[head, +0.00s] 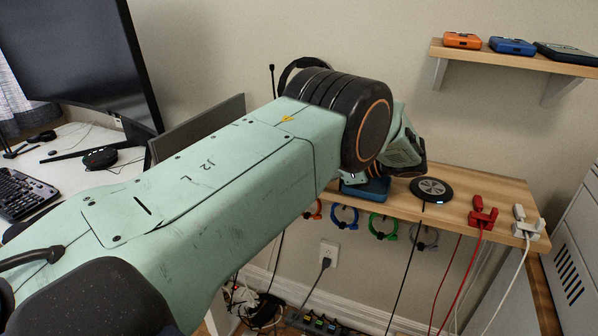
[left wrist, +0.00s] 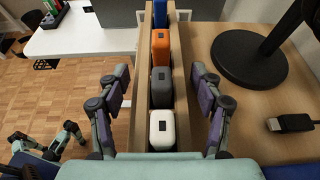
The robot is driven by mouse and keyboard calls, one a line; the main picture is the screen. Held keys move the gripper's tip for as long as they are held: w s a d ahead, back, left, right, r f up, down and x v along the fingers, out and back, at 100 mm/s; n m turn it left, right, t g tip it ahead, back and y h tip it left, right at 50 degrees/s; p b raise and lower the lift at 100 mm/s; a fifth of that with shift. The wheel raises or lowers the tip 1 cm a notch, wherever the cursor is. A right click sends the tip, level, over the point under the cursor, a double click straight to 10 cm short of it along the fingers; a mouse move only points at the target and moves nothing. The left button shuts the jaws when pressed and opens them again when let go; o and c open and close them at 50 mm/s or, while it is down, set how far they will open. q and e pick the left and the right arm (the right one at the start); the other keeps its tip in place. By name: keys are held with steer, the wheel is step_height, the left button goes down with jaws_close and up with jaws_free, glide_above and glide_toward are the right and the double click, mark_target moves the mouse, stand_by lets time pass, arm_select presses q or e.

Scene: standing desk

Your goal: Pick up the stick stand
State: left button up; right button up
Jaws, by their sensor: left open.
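The stick stand (left wrist: 180,75) shows in the left wrist view as a long wooden holder with two side rails. A white stick (left wrist: 162,128), a grey stick (left wrist: 161,88), an orange stick (left wrist: 160,47) and a blue one (left wrist: 160,14) stand in a row between the rails. My left gripper (left wrist: 160,78) is open, with one finger on each side of the stand. In the head view my left arm hides the stand and the gripper's fingers. My right gripper does not show.
A round black base (left wrist: 249,58) and a dark cable plug (left wrist: 290,124) lie right of the stand. In the head view, the wooden shelf (head: 465,180) holds a round black puck (head: 431,189), a red clip (head: 483,213) and a white clip (head: 527,224). A monitor (head: 80,50) stands left.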

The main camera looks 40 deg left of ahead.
arm_select(q)
steer(key=shift+w+f, duration=0.1)
steer(key=shift+w, duration=0.05)
steer(key=shift+c, duration=0.3)
steer(key=c, duration=0.3)
jaws_close()
